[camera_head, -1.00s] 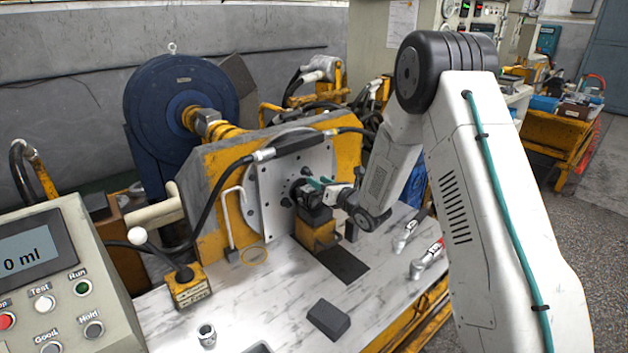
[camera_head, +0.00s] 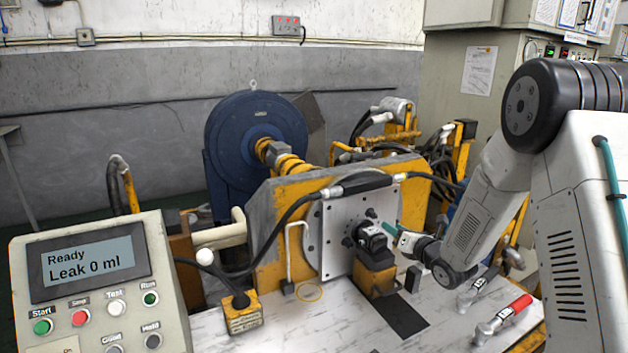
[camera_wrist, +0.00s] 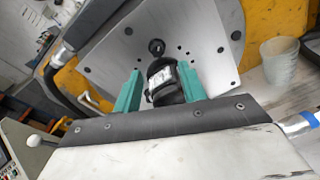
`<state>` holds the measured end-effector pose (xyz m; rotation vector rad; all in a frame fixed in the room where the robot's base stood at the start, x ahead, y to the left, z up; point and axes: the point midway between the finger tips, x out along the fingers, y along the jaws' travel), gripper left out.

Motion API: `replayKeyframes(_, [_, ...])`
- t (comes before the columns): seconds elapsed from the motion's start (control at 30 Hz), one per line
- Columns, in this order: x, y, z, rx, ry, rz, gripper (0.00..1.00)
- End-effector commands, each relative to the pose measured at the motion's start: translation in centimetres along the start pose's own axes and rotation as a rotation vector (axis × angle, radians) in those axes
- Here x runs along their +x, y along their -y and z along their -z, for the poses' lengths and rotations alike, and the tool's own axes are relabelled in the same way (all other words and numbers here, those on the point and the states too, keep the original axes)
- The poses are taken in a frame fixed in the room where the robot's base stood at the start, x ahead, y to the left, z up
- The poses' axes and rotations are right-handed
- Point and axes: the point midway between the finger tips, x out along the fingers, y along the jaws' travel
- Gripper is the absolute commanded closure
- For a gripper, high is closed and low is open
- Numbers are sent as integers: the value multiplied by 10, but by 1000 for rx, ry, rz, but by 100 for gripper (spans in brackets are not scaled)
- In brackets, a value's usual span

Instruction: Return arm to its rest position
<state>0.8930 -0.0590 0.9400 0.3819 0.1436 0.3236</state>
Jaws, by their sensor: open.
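My gripper (camera_wrist: 163,92) has two teal fingers, spread apart, in the wrist view. A black hydraulic motor (camera_wrist: 163,80) shows between and beyond the fingers, in front of a grey mounting plate (camera_wrist: 205,45). I cannot tell whether the fingers touch it. In the head view the motor (camera_head: 371,238) sits on a yellow block (camera_head: 374,277) before the plate (camera_head: 335,225). My gripper (camera_head: 391,228) reaches in from the right, close beside the motor, and my arm is bent at the right of the picture.
A control panel (camera_head: 85,265) at the lower left reads "Ready, Leak 0 ml". A red-handled tool (camera_head: 503,318) lies on the white bench (camera_head: 345,335). A black hose (camera_head: 262,250) loops in front of the yellow frame (camera_head: 268,225). A pale cup (camera_wrist: 279,62) stands right in the wrist view.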

Motion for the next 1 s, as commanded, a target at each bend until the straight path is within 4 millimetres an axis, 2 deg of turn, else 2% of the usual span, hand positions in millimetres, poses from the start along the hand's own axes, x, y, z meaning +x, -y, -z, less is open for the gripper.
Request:
replayKeyframes(0.03, [-2,-6,-15,61,-21,38,59])
replayKeyframes(0.17, [-19,-15,-46,318,-87,200,59])
replayKeyframes(0.37, [-74,-36,-81,780,-101,499,59])
replayKeyframes(0.5, [-127,-57,-94,1116,-46,716,59])
replayKeyframes(0.67, [-200,-90,-97,1496,66,966,59])
replayKeyframes(0.8, [-271,-124,-89,1820,219,1193,59])
replayKeyframes(1.0, [-370,-176,-66,2180,484,1522,59])
